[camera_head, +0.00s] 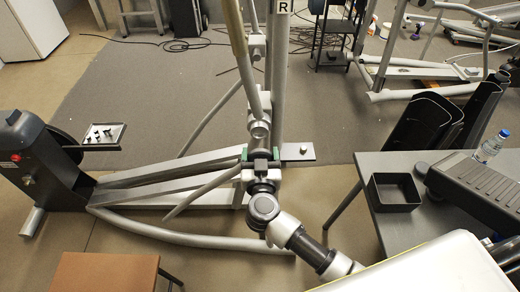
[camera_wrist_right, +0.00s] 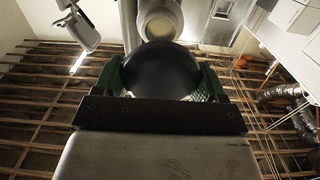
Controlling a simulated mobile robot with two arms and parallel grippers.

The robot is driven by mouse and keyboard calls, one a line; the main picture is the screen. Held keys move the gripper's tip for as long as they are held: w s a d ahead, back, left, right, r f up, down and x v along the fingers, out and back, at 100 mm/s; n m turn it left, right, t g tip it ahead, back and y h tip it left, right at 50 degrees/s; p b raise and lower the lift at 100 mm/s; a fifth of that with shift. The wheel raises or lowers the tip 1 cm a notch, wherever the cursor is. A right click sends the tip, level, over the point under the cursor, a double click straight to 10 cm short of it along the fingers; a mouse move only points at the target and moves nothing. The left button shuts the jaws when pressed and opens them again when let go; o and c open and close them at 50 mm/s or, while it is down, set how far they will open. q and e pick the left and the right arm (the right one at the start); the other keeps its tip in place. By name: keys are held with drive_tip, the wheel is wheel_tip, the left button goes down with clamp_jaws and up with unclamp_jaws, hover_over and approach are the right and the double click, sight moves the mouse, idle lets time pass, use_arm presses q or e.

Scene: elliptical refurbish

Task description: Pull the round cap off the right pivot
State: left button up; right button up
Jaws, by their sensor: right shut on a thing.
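My right gripper (camera_head: 260,154) is in the middle of the head view, its green-padded fingers on either side of the round cap. The dark, domed cap (camera_wrist_right: 162,70) fills the space between the green fingers in the right wrist view, and both fingers touch its sides. The right pivot (camera_head: 260,131) is a grey cylinder on the elliptical machine, just beyond the gripper. In the wrist view the pivot's pale round end (camera_wrist_right: 160,24) shows beyond the cap. The cap's far edge overlaps it, so I cannot tell the gap exactly. My left gripper is not in view.
The elliptical's grey rails (camera_head: 170,190) run left to its dark housing (camera_head: 35,165). A small tray (camera_head: 112,145) there holds black parts. On the right, a grey table (camera_head: 372,172) carries an empty black bin (camera_head: 395,206), a bottle (camera_head: 490,146) and a dark pedal-like part (camera_head: 480,185).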

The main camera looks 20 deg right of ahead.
idle(0.4)
use_arm(q)
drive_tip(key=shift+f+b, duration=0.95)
drive_tip(key=shift+b, duration=0.05)
use_arm(e)
drive_tip(key=s+d+r+n+y, duration=0.1)
drive_tip(key=s+d+r+y, duration=0.1)
drive_tip(key=s, duration=0.5)
drive_tip(key=s+d+r+n+y, duration=0.2)
drive_tip(key=s+y, duration=0.1)
drive_tip(key=s, duration=0.4)
drive_tip(key=shift+s+r+t, duration=0.15)
drive_tip(key=shift+s+t, duration=0.1)
drive_tip(key=shift+t, duration=0.05)
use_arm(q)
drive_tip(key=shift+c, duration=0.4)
